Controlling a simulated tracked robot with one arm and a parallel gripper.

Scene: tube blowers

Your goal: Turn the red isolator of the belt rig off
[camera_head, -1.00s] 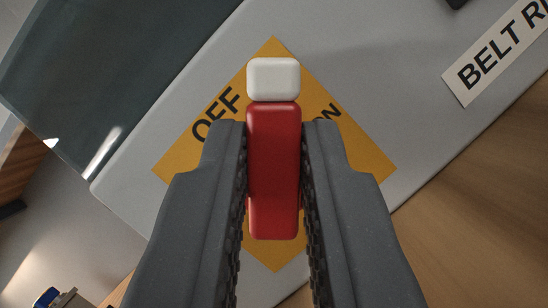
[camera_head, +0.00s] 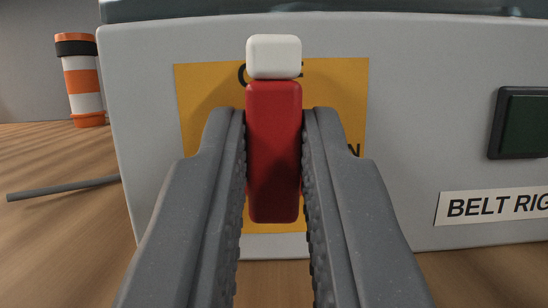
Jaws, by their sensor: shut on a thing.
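The red isolator handle (camera_head: 273,150) with its white tip (camera_head: 273,56) stands upright in the middle of the picture. It is in front of a yellow plate (camera_head: 338,85) on the grey front of the belt rig (camera_head: 430,80). The white tip lies over the OFF word at the plate's top and hides its middle. The end of the ON word (camera_head: 354,150) shows at the right, partly behind my finger. My gripper (camera_head: 274,140) is shut on the red handle, one ridged finger on each side.
A label reading BELT RIG (camera_head: 490,207) and a dark green panel (camera_head: 525,122) are on the rig's right. An orange and white post (camera_head: 80,85) stands at the back left. A grey rod (camera_head: 65,188) lies on the wooden surface at left.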

